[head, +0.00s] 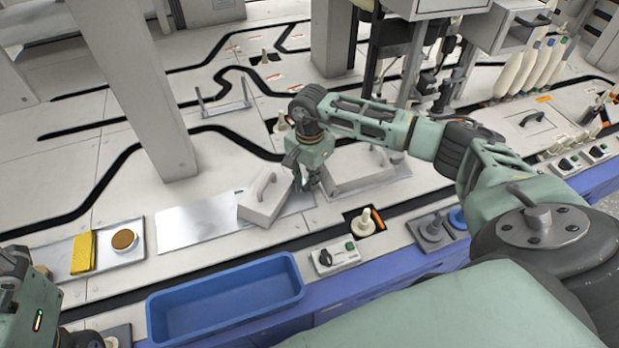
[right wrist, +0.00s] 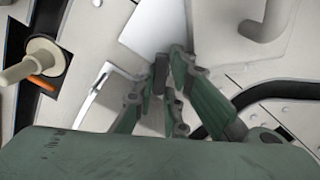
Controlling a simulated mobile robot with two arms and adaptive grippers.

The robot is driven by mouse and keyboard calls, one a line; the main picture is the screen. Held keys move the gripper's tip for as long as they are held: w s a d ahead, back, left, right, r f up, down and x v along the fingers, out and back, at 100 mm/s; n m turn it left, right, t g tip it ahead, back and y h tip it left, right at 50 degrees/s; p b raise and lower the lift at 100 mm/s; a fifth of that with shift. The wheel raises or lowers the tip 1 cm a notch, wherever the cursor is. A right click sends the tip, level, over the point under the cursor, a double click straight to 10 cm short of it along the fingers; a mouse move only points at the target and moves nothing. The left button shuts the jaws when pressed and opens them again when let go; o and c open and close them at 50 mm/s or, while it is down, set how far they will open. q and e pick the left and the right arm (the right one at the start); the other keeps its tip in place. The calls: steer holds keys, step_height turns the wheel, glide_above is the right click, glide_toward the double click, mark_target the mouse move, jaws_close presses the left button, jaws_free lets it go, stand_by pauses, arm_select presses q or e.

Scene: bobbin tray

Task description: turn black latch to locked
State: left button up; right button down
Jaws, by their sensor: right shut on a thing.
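My right gripper (head: 307,183) reaches down at the middle of the bench, between a pale lid with a handle (head: 262,207) on its left and a pale lidded box (head: 365,180) on its right. In the right wrist view its fingers (right wrist: 168,75) are closed together on a small dark piece, apparently the black latch (right wrist: 160,72). The fingers cover most of it, so I cannot tell its turn angle. My left arm and gripper (head: 25,290) show partly at the lower left; the finger state is unclear.
A blue bin (head: 225,325) stands at the front. A switch box (head: 336,257) and a cream bobbin peg (head: 366,222) are right of it. A tray (head: 140,225) with a yellow sponge (head: 83,253) lies left. A bare metal plate (head: 190,222) lies between. A grey column (head: 135,90) rises behind.

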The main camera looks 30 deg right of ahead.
mark_target(309, 182)
steer(key=c, duration=1.8)
jaws_free()
steer(key=shift+o, duration=0.2)
steer(key=shift+r, duration=0.15)
steer(key=shift+r, duration=3.9)
steer(key=shift+c, duration=0.5)
